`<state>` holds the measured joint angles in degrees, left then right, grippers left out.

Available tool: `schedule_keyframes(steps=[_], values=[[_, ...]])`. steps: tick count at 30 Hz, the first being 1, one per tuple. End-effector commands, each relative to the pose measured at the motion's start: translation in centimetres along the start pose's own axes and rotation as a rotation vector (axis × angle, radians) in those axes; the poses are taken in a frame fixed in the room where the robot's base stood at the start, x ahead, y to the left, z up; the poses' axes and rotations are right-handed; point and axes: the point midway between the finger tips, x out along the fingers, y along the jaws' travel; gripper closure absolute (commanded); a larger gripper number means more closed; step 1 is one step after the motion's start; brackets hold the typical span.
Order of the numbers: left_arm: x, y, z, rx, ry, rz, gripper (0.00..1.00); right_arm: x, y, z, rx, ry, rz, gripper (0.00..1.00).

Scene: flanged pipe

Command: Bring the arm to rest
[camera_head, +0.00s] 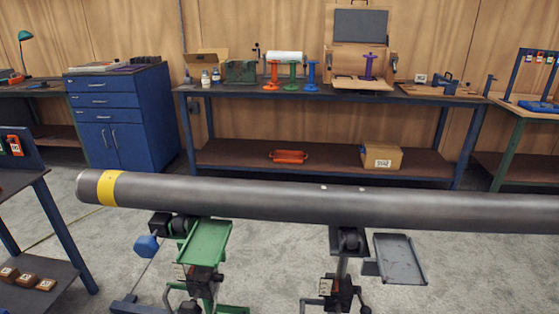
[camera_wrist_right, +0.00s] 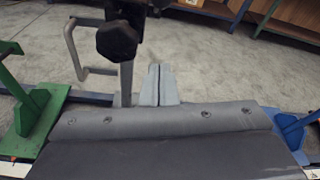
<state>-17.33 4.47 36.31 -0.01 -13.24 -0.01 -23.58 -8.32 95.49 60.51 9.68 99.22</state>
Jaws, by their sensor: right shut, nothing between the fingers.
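My right gripper (camera_wrist_right: 158,86) shows in the right wrist view with its two grey fingers together and nothing between them. A dark stand post with a black knob (camera_wrist_right: 117,41) is beside the fingers in that picture; I cannot tell the gap between them. The long grey pipe (camera_head: 290,200) with a yellow band (camera_head: 110,188) near its left end lies across the head view on supports. Neither gripper shows in the head view.
A green tray (camera_head: 206,242) and a grey tray (camera_head: 398,259) sit on the stands below the pipe. A blue workbench (camera_head: 330,94) with tools and boxes stands behind. A dark grey riveted surface (camera_wrist_right: 160,122) fills the lower wrist view.

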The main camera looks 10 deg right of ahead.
Motion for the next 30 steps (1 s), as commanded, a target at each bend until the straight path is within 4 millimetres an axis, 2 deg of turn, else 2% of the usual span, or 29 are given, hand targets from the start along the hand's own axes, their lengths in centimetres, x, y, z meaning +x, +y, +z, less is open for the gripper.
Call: schedule_keyframes(steps=[2, 5, 9, 13, 17, 21, 25, 30], values=[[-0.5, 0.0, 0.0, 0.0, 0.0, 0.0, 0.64, -0.1, 0.8, -1.8, -0.148, 0.037, 0.044, 1.0], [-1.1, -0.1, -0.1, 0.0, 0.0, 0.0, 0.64, -0.7, 2.2, -5.7, -0.455, 0.096, 0.144, 1.0], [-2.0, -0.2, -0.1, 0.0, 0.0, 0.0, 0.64, -2.7, 3.8, -12.5, -0.961, 0.16, 0.35, 1.0], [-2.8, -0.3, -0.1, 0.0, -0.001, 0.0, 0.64, -5.7, 4.2, -18.9, -1.411, 0.17, 0.589, 1.0], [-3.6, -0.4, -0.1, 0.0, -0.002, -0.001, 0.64, -9.8, 3.3, -25.0, -1.829, 0.12, 0.873, 1.0], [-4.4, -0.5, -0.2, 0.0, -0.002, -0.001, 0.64, -14.9, 1.0, -30.6, -2.209, -0.013, 1.218, 1.0], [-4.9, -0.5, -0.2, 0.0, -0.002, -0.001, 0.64, -19.0, -1.3, -34.0, -2.438, -0.181, 1.5, 1.0], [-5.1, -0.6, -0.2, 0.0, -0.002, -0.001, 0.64, -22.1, -3.2, -36.1, -2.565, -0.347, 1.713, 1.0]])
